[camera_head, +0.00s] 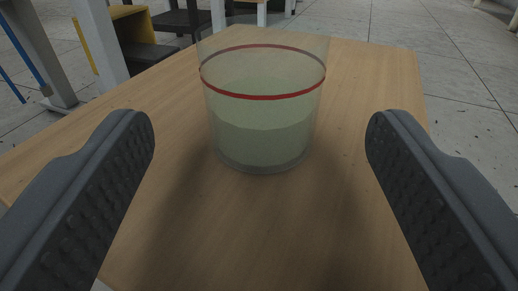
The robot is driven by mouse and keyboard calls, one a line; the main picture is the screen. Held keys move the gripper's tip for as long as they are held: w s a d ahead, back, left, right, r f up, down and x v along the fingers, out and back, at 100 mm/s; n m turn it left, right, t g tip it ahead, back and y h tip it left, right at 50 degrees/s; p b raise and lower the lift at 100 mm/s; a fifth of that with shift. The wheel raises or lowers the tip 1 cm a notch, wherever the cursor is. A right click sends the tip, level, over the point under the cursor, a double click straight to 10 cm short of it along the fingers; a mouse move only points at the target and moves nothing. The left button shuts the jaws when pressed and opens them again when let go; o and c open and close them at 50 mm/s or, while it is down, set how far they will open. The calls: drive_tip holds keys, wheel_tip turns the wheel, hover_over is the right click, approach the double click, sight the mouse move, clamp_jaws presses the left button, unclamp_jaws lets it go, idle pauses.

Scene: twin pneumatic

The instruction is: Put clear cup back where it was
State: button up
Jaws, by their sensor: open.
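The clear cup (264,120) stands upright on the wooden table (370,90), in the upper middle of the view. It is transparent with a red line around it, and its lower part looks pale green. My gripper (260,128) is open, with one dark ridged finger on the left and the other on the right. The cup is between and a little beyond the fingertips, with a gap on both sides, and neither finger touches it.
The tabletop is otherwise clear, with its right edge close by my right finger. Tiled floor (465,85) lies beyond it. A grey post (100,40) and a yellow-sided shelf (128,40) stand at the back left.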

drive_tip(key=s+p, duration=0.2)
drive_tip(key=s, duration=0.5)
drive_tip(key=shift+s+d+r, duration=0.2)
drive_tip(key=shift+s, duration=0.05)
